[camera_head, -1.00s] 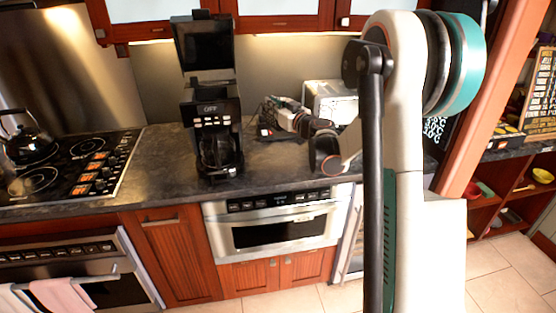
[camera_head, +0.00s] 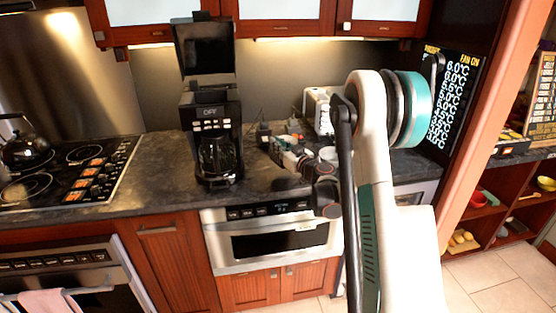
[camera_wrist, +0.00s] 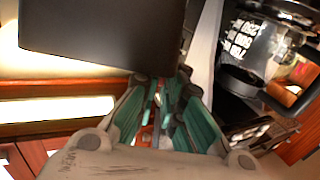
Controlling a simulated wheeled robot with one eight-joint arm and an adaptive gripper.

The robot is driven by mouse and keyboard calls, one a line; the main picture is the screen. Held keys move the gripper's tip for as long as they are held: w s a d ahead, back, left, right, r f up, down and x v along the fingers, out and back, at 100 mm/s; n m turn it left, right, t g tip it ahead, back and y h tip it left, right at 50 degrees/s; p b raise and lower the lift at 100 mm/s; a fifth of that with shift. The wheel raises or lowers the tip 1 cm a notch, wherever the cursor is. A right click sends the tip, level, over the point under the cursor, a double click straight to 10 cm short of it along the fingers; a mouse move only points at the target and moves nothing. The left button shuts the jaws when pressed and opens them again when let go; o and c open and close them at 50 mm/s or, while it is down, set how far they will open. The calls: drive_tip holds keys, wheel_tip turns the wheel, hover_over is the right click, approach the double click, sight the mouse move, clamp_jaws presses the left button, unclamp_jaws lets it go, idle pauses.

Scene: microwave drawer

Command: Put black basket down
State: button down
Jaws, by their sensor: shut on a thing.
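The wrist view shows a large dark box-shaped thing, which looks like the black basket (camera_wrist: 105,38), at the tips of my green-padded fingers. My gripper (camera_wrist: 165,88) is shut on it; the exact contact is partly hidden. In the head view my gripper (camera_head: 279,143) is over the counter, to the right of the black coffee maker (camera_head: 212,128). The basket there is small and dark against the clutter, and hard to make out. The coffee maker's lid stands open, and its glass carafe (camera_head: 216,155) sits inside.
A white appliance (camera_head: 318,108) stands behind my gripper. A stove (camera_head: 75,165) with a kettle (camera_head: 30,148) is at the left. A microwave drawer (camera_head: 270,237) sits under the counter. Cabinets hang above.

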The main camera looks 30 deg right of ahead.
drive_tip(key=shift+f+b, duration=0.65)
drive_tip(key=shift+f, duration=1.5)
drive_tip(key=shift+f, duration=0.15)
drive_tip(key=c, duration=1.7)
unclamp_jaws()
drive_tip(key=shift+s+r, duration=0.2)
drive_tip(key=shift+s, duration=0.1)
drive_tip(key=s, duration=0.3)
drive_tip(key=s+d+p, duration=0.1)
drive_tip(key=s, duration=0.3)
drive_tip(key=s+p, duration=0.1)
drive_tip(key=s, duration=0.3)
drive_tip(key=shift+s+d, duration=0.2)
